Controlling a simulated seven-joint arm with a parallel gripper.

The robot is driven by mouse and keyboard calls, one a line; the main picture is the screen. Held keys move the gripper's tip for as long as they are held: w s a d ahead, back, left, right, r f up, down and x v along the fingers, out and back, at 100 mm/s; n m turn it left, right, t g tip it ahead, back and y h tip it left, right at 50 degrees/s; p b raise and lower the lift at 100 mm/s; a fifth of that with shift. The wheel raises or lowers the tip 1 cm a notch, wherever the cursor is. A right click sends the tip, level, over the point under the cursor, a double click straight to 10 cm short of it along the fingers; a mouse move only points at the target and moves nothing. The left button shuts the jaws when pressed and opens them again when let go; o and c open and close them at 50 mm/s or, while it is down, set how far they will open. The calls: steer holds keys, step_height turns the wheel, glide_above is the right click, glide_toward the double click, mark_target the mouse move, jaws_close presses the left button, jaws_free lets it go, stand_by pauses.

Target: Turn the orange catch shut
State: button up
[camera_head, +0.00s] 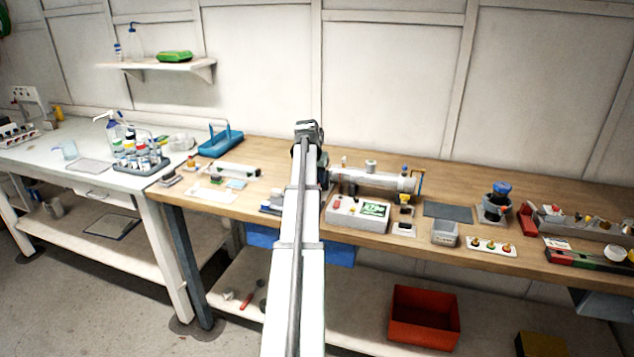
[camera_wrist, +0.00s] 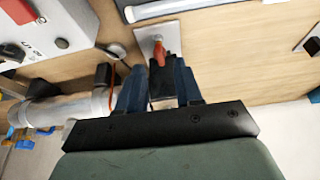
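The orange catch (camera_wrist: 158,53) shows in the wrist view as a small lever, just beyond my fingertips. It lies over a pale metal plate (camera_wrist: 172,30) on the wooden bench. My gripper (camera_wrist: 160,78) has its two dark blue fingers apart, one on each side of a black block in line with the catch. I cannot tell whether the fingers touch the block. The catch's lower part is partly hidden by the block. In the head view my gripper (camera_head: 307,132) is beside the left end of the reactor cylinder (camera_head: 375,182); the catch cannot be made out there.
The control box (camera_head: 357,213) with a green display stands in front of the cylinder. In the wrist view the box (camera_wrist: 50,35) and cylinder (camera_wrist: 48,110) are to the left of my fingers. Bare wood lies to their right. A blue tray (camera_head: 222,142) stands farther left in the head view.

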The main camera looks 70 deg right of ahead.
steer(key=v, duration=1)
steer(key=shift+r, duration=0.15)
steer(key=shift+a, duration=0.15)
